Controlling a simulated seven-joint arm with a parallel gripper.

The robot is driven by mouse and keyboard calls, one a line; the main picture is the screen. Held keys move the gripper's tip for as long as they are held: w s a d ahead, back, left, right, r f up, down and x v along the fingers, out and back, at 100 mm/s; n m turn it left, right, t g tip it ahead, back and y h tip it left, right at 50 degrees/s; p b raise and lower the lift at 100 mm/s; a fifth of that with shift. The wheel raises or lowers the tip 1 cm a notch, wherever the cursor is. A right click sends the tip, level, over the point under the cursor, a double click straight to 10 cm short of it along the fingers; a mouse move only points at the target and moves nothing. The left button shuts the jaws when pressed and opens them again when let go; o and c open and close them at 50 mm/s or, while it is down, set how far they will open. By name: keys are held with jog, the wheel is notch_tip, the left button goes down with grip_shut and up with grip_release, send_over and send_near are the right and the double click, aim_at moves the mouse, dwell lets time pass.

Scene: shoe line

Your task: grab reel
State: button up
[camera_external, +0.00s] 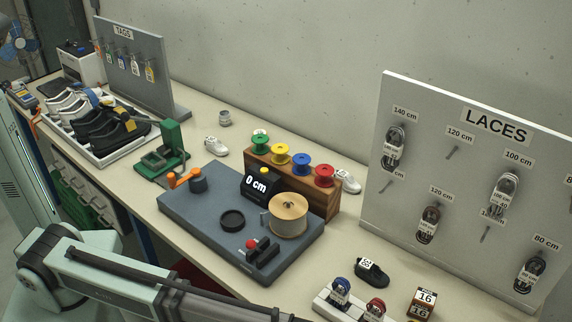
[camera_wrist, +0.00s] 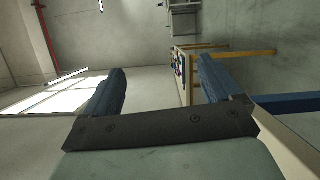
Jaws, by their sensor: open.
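A large tan reel (camera_external: 288,214) lies flat at the right end of a blue-grey board (camera_external: 205,222) in the external view. Behind it, a wooden stand (camera_external: 310,190) holds smaller reels: green (camera_external: 260,138), yellow (camera_external: 280,153), blue (camera_external: 301,163) and red (camera_external: 324,175). The pictures do not show which reel is meant. In the wrist view my gripper (camera_wrist: 162,65) is open, with nothing between its two blue fingers. It faces the room, away from the reels. The external view shows my arm along the bottom, but not my gripper.
The board also carries a black "0 cm" counter (camera_external: 260,185), an orange-handled crank (camera_external: 190,180), a dark round dish (camera_external: 232,220) and a red-knobbed device (camera_external: 260,250). A LACES panel (camera_external: 450,225) stands right. A shoe tray (camera_external: 118,152) and green fixture (camera_external: 165,155) are left.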

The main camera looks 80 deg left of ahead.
jog(key=w+a+r+n+g, duration=0.15)
jog(key=a+r, duration=0.25)
jog(key=a, duration=0.9)
jog(key=w+a+r, duration=0.2)
jog(key=a+r, duration=0.2)
jog(key=a, duration=0.9)
jog(key=s+a+r+n+t+y, duration=0.15)
jog(key=a+n, duration=0.35)
jog(key=a, duration=1.3)
jog(key=s+a+r+n+t+y, duration=0.1)
jog(key=s+a+n+y, duration=0.3)
jog(key=a, duration=1.3)
jog(key=n+g+y, duration=0.4)
jog(key=n+y, duration=0.7)
jog(key=n, duration=0.8)
send_over(260, 132)
jog(key=s, duration=0.6)
notch_tip(260, 132, down, 10)
jog(key=x, duration=1.3)
jog(key=shift+w+d, duration=0.1)
jog(key=shift+d, duration=0.2)
jog(key=c, duration=1.1)
jog(key=shift+r, duration=0.2)
jog(key=shift+c, duration=0.2)
